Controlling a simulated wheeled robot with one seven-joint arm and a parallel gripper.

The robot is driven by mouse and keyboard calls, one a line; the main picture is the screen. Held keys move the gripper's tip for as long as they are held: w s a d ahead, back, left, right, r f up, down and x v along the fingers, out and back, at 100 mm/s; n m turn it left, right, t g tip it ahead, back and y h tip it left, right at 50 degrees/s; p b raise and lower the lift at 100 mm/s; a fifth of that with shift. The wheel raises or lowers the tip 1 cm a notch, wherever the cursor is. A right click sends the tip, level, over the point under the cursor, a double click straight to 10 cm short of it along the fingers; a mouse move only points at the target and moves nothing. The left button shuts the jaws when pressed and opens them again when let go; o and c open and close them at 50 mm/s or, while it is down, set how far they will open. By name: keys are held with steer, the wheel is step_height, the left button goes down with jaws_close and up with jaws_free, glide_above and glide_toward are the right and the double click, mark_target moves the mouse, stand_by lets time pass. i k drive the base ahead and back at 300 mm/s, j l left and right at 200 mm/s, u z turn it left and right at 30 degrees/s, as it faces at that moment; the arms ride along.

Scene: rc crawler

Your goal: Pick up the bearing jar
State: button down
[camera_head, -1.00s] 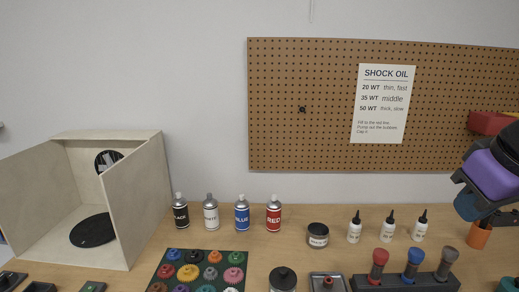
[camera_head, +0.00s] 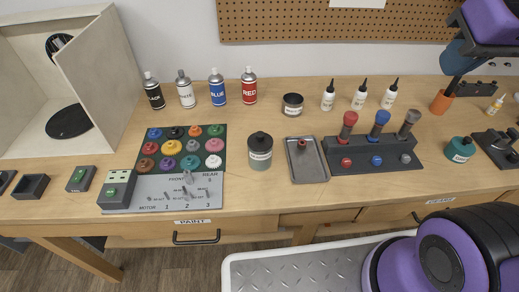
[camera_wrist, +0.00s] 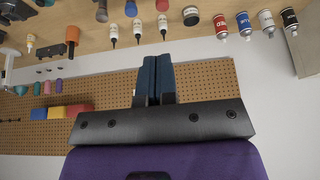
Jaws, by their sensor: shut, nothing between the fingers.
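Three lidded jars stand on the bench, and their labels are too small to read surely. A grey-green jar with a black lid (camera_head: 260,155) stands left of the metal tray. A low dark jar (camera_head: 293,105) stands behind it and also shows in the wrist view (camera_wrist: 191,16). A teal jar (camera_head: 459,150) stands at the right. I cannot tell which is the bearing jar. My gripper (camera_head: 456,70) is at the upper right, above the bench's back part near the orange cup, apart from all three jars. Its blue fingers (camera_wrist: 152,72) are together and empty in the wrist view.
A metal tray (camera_head: 318,172) and a rack of knobbed tools (camera_head: 395,158) stand right of the black-lidded jar. A wheel mat (camera_head: 230,140) lies left of it. Spray cans (camera_head: 217,90) and dropper bottles (camera_head: 360,97) line the back. An orange cup (camera_head: 441,103) stands near my gripper.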

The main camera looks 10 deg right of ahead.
mark_target(257, 161)
steer(key=j+z, duration=0.15)
steer(key=j, duration=1.85)
steer(key=k, duration=0.05)
